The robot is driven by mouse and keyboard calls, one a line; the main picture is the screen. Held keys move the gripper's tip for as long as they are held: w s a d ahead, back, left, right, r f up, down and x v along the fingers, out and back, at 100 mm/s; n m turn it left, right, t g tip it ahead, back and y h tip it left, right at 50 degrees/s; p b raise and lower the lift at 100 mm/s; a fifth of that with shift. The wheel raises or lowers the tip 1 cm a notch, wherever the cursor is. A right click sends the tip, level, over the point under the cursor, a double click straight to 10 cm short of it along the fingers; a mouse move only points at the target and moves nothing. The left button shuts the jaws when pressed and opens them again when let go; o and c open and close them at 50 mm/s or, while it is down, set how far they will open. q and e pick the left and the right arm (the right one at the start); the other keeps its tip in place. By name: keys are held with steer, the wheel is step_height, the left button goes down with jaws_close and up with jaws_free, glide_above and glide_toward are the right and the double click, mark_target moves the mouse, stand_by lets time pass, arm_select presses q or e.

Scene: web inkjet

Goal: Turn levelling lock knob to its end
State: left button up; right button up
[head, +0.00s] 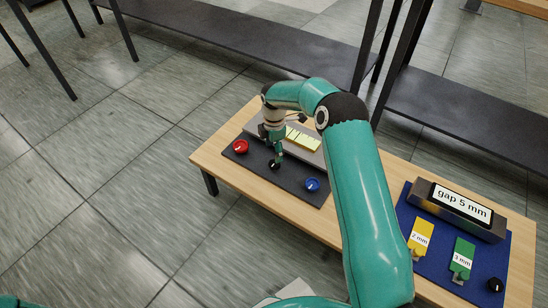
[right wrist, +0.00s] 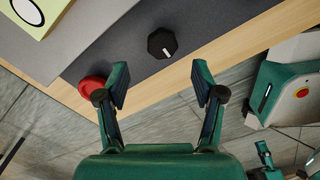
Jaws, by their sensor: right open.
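A black knob (head: 273,164) with a white pointer line sits on a dark panel (head: 310,199), between a red knob (head: 241,146) and a blue knob (head: 312,185). No label shows which one is the levelling lock knob. My right gripper (head: 275,153) points down close to the black knob and partly covers it in the head view. In the right wrist view the fingers (right wrist: 160,82) are open and empty. There the black knob (right wrist: 162,43) lies ahead of the fingertips, apart from them, and the red knob (right wrist: 91,86) is partly behind the left finger. My left gripper is not seen.
The panel lies on a wooden table (head: 222,145), beside a grey block with yellow pieces (head: 302,140). At right, a blue mat (head: 408,211) holds a "gap 5 mm" display (head: 461,202), yellow and green tags, and another black knob (head: 495,285). Dark benches stand behind.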

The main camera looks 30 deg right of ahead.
mark_target(273, 163)
step_height(273, 163, up, 6)
steer(key=shift+f, duration=0.25)
steer(key=shift+w, duration=0.1)
